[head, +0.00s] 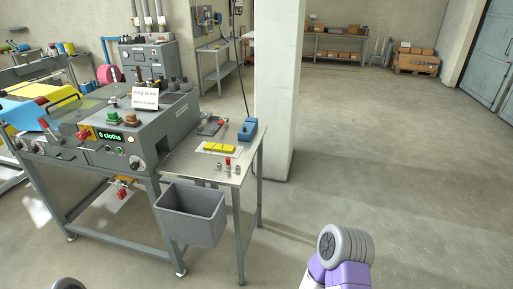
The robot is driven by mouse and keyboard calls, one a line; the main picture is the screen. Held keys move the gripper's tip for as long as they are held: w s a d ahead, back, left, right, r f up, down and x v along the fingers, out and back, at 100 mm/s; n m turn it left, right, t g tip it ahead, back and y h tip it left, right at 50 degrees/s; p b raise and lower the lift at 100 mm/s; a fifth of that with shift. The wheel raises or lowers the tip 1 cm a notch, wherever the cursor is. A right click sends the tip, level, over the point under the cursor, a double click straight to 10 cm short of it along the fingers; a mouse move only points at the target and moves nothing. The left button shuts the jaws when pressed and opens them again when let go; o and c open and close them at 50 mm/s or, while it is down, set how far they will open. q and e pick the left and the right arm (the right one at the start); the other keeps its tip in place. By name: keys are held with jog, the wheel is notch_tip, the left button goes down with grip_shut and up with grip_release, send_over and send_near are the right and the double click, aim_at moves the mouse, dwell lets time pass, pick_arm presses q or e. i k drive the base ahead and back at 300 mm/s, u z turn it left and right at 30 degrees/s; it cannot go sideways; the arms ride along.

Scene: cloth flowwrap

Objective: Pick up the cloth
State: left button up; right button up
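A small yellow item (220,147) lies flat on a white sheet on the metal side table; it may be a folded cloth, but it is too small to tell. A grey and purple part of my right arm shows at the bottom, right of centre. A grey rounded part shows at the bottom left edge. Neither gripper's fingers are in view.
The side table (185,167) also holds a blue device (247,130), a red-handled tool and several small metal parts. A grey bin (190,214) hangs at its front. A white pillar (278,90) stands behind. Floor to the right is clear. Shelves with boxes stand far back.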

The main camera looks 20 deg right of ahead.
aim_at(210, 146)
jog(key=z, duration=1.5)
jog(key=i, duration=2.8)
jog(key=u, duration=2.15)
